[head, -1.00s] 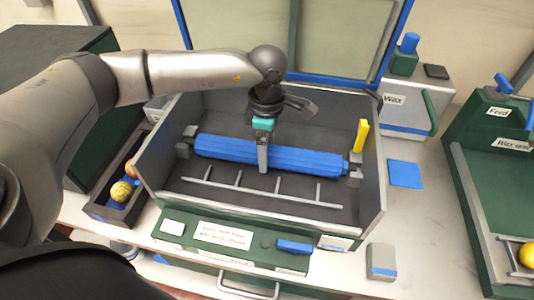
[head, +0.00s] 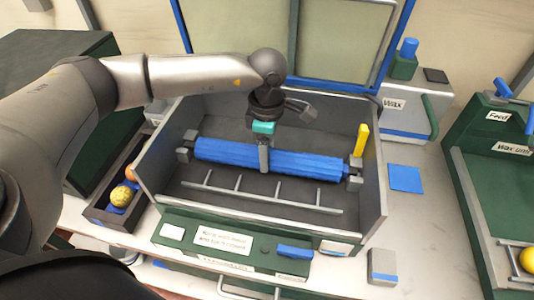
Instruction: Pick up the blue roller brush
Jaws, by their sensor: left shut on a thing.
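The blue roller brush (head: 311,164) is a long ribbed blue cylinder lying across the inside of the grey open-topped machine box (head: 374,200). Its ends are by grey supports on the left and right walls; I cannot tell whether it still touches them. My left gripper (head: 264,160) reaches down from above and is shut on the brush, left of its middle. One finger shows in front of the brush; the other is hidden behind it. My right gripper is not in view.
A metal rack with several prongs (head: 262,198) lies in front of the brush. A yellow piece (head: 361,140) stands at the box's right wall. The blue-framed lid (head: 290,76) is raised behind. A side tray (head: 98,213) holds fruit. The Wax unit (head: 405,118) stands right.

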